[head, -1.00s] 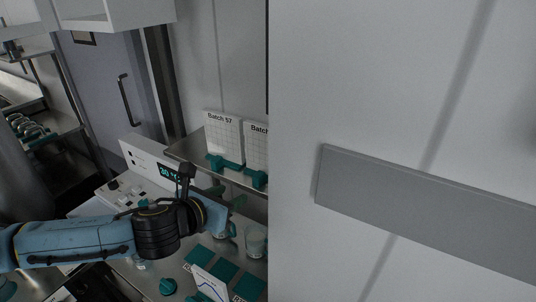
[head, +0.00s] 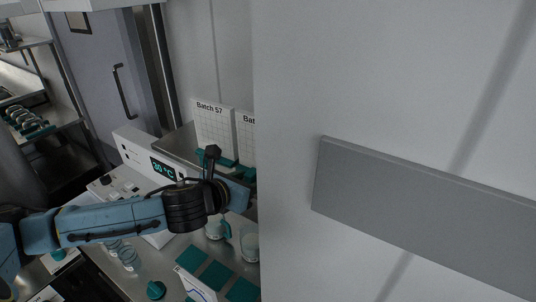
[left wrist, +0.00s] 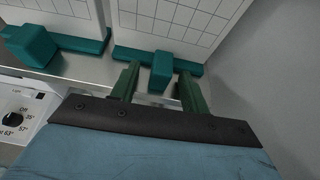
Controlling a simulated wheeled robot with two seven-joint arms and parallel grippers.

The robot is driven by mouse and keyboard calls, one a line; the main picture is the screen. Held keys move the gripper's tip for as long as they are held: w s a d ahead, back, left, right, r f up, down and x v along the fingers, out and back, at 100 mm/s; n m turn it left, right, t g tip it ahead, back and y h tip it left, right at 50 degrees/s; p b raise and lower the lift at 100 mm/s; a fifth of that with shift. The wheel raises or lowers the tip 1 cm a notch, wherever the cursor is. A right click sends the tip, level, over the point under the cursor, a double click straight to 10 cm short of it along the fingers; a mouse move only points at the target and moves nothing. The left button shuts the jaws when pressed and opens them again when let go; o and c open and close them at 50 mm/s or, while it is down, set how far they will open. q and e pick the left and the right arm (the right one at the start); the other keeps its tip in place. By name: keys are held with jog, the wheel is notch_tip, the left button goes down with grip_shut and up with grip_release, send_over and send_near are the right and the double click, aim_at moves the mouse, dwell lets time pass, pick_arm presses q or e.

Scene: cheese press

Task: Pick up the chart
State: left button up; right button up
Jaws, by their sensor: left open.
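A white gridded chart labelled Batch 57 (head: 213,130) stands upright on the shelf in the head view. A second gridded chart (head: 246,139) stands to its right, partly cut off by a pale wall or panel. In the left wrist view, the second chart (left wrist: 172,20) rises from a teal base with a teal block (left wrist: 161,72) sticking out at its front. My left gripper (left wrist: 160,70) is open, its two green fingers on either side of that block; I cannot tell whether they touch it. In the head view its fingertips are hard to make out. My right gripper is not in view.
A large pale panel (head: 400,90) with a grey strip fills the right of the head view. Below my left arm are jars (head: 249,246), teal squares (head: 215,275) and a card with a blue curve (head: 190,284). A white device with a 30 °C display (head: 163,168) stands behind the arm.

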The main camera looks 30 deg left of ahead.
pick_arm(q)
jog(key=shift+w, duration=0.15)
jog(key=shift+s+r, duration=0.1)
jog(key=shift+s, duration=0.15)
jog(key=shift+c, duration=0.6)
grip_shut()
jog(key=shift+r, duration=0.15)
